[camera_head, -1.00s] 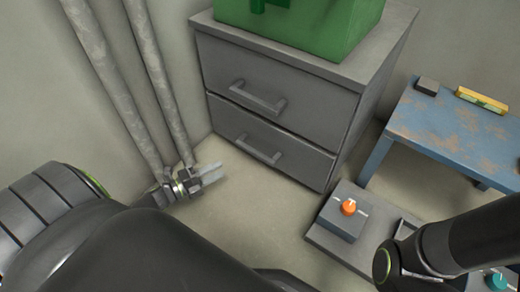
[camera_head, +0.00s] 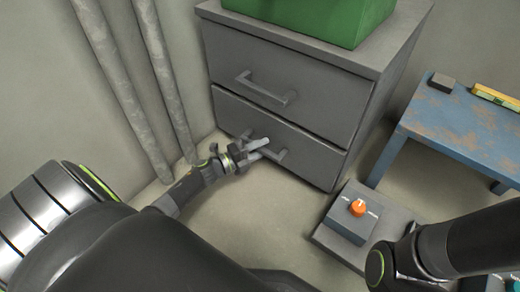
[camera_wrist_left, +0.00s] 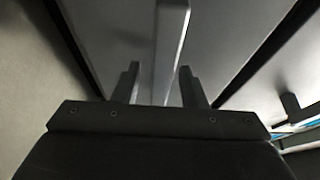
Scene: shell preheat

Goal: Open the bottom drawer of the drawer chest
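The grey drawer chest (camera_head: 300,85) has two drawers, and both look shut. The bottom drawer (camera_head: 310,158) has a bar handle (camera_head: 281,155), partly hidden by my left gripper (camera_head: 260,148). In the left wrist view the handle bar (camera_wrist_left: 171,40) runs between the two fingers of my left gripper (camera_wrist_left: 160,85). The fingers stand apart, with a visible gap on each side of the bar. The top drawer handle (camera_head: 262,92) is above and free. My right gripper is out of view; only part of my right arm shows.
A green container (camera_head: 310,18) stands on the chest. Two pipes (camera_head: 160,80) run down the wall at left. A blue table (camera_head: 465,125) is at right. The floor before the bottom drawer is clear.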

